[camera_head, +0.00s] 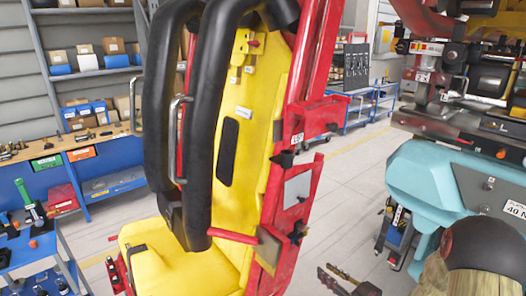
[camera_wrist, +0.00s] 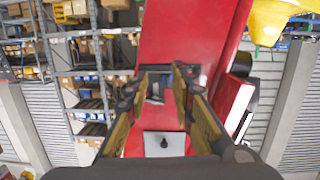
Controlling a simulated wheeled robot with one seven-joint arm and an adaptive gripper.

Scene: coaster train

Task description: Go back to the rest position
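My gripper (camera_wrist: 161,78) is open in the wrist view, with a clear gap between its dark-tipped, tan fingers and nothing visibly held. Its fingers frame a dark fitting (camera_wrist: 155,90) on a red panel (camera_wrist: 180,35); I cannot tell whether they touch it. In the camera_head view, dark finger parts (camera_head: 342,280) show low at the bottom edge, apart from the coaster seat in the picture. The coaster seat has a yellow shell (camera_head: 243,120), a red frame (camera_head: 308,95) and thick black restraint bars (camera_head: 212,110). The bars stand upright in front of the yellow back.
A teal machine (camera_head: 430,175) stands close on the right. A blue workbench (camera_head: 110,160) and shelves of boxes (camera_head: 88,55) are at left. A blue cart (camera_head: 28,240) is at lower left. Open floor (camera_head: 350,175) lies between seat and machine.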

